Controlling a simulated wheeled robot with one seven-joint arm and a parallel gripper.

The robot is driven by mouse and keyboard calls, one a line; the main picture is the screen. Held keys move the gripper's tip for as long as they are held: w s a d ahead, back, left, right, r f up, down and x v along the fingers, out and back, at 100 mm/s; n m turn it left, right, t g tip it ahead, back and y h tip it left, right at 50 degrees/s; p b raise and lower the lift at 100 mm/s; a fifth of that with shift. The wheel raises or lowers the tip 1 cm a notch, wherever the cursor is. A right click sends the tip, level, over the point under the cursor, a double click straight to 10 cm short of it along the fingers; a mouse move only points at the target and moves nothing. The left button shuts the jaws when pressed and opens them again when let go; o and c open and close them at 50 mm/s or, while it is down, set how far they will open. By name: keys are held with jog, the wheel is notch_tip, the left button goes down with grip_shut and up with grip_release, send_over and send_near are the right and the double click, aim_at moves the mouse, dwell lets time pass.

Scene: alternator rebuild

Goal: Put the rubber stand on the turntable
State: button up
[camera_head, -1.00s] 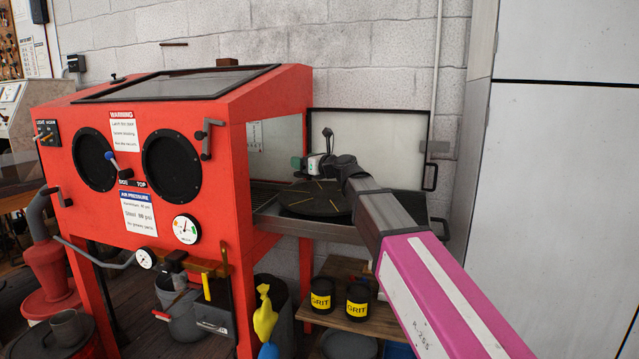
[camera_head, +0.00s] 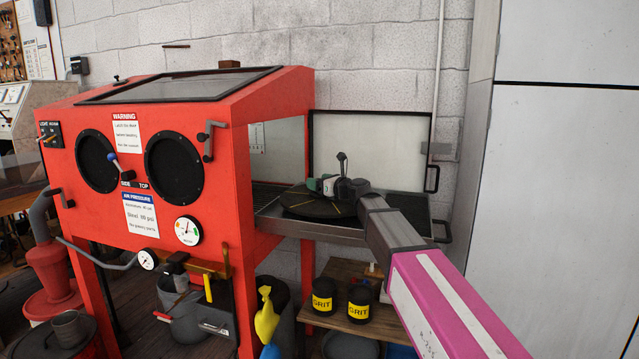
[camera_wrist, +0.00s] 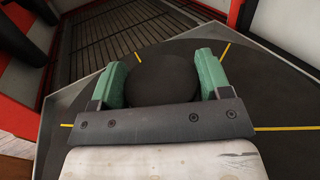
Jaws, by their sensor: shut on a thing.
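The turntable (camera_head: 308,209) is a dark round plate with yellow lines, on the metal tray at the red cabinet's open side. It fills much of the wrist view (camera_wrist: 275,88). My gripper (camera_head: 317,185) is low over the turntable. In the wrist view, its green fingers (camera_wrist: 160,68) are shut on the rubber stand (camera_wrist: 163,82), a black round piece. The stand appears over the turntable's surface; I cannot tell whether it touches. In the head view the stand is hidden or too small to make out.
The red blast cabinet (camera_head: 180,130) stands left of the turntable, with a slatted grate (camera_wrist: 128,38) inside. An open door panel (camera_head: 370,150) is behind. Two black grit tins (camera_head: 342,300) sit on a low wooden shelf. A tall grey cabinet (camera_head: 560,190) is at right.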

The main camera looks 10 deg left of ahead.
jog(key=shift+f, duration=0.15)
jog(key=o, duration=1)
jog(key=shift+s+d, duration=0.2)
jog(key=shift+d, duration=0.05)
jog(key=v, duration=1.1)
jog(key=shift+d, duration=0.2)
